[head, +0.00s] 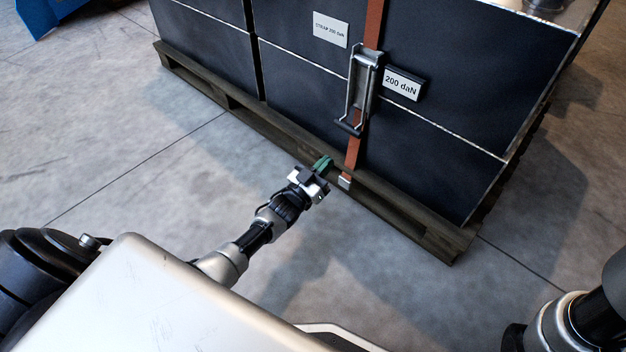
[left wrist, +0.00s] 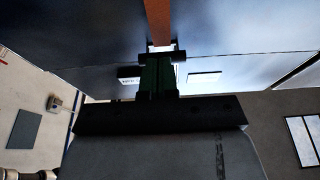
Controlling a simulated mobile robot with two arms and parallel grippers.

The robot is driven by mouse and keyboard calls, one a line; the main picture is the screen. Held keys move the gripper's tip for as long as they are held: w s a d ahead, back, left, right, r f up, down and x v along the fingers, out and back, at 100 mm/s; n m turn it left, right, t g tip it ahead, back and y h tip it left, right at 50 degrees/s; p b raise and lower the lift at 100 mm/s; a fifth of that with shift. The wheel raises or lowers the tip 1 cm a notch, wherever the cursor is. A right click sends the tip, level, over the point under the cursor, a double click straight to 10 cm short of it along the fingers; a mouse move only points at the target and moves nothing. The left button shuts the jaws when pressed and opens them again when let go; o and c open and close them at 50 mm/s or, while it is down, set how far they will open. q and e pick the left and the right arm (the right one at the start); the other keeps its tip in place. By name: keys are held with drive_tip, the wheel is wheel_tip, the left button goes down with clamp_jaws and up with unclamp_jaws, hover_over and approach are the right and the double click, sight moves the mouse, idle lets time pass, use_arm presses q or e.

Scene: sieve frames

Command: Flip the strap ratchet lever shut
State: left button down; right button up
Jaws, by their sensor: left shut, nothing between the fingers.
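The strap ratchet (head: 364,84) is a grey metal frame on an orange strap (head: 375,22) running down the front of a dark crate stack. Its lever hangs low, with a dark grip bar (head: 349,128) at the bottom end, standing a little off the crate face. My left gripper (head: 322,163) has green fingers, shut and empty, below and slightly left of the grip bar in the head view. In the left wrist view the shut fingers (left wrist: 158,76) point toward a dark bar (left wrist: 178,56) crossing the strap (left wrist: 158,20); contact cannot be told. My right gripper is out of view.
The dark crates (head: 300,85) stand on a wooden pallet (head: 405,212), whose edge lies close to my left gripper. A white label (head: 331,29) and a "200 daN" plate (head: 403,84) flank the ratchet. The concrete floor (head: 130,150) at left is clear.

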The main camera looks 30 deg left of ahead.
use_arm(q)
drive_tip(key=s+f, duration=0.2)
drive_tip(key=f, duration=0.1)
drive_tip(key=s+a+f, duration=0.1)
drive_tip(key=f, duration=0.1)
idle(0.5)
